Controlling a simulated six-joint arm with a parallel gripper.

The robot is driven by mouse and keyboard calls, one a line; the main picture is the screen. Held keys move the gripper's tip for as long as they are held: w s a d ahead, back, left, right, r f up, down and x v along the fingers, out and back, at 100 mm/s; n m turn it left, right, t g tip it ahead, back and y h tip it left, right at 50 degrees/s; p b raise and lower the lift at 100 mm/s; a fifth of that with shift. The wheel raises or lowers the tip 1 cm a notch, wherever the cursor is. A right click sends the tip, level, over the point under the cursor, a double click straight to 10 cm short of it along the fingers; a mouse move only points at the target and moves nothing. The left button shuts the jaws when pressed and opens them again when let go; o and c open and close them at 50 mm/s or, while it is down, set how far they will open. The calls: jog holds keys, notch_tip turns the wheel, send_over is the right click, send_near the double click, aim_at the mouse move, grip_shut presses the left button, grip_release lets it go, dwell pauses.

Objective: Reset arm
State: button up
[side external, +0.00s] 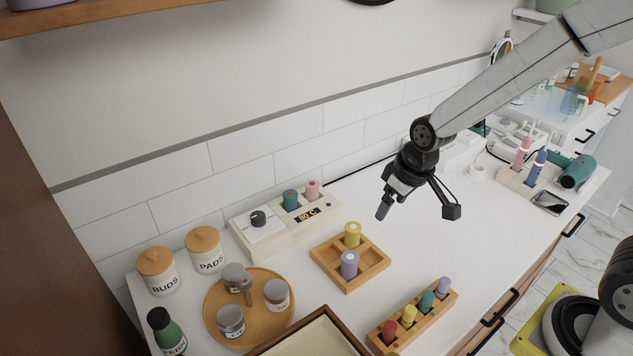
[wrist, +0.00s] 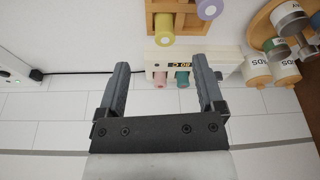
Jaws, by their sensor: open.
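My gripper (side external: 417,207) is open and empty, held in the air above the white counter, to the right of the wooden compartment tray. It also shows in the wrist view (wrist: 165,82), with its two fingers spread apart and nothing between them. My arm reaches in from the upper right in the side view. In the wrist view the white heater box with a display (wrist: 212,55) and the compartment tray (wrist: 186,22) lie beyond the fingertips.
The tray (side external: 323,261) holds a yellow and a lilac cylinder. The heater (side external: 275,232) holds a teal and a pink one. A wooden rack (side external: 388,347) holds several cylinders at the front. Jars stand on a round board (side external: 255,329). A hair dryer (side external: 577,172) lies far right.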

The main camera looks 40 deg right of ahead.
jog(key=s+d+m, duration=0.1)
jog(key=s+d, duration=0.1)
jog(key=s, duration=0.7)
jog(key=shift+d+f+m+h, duration=0.3)
jog(key=shift+d+f+m, duration=0.1)
jog(key=shift+f, duration=0.05)
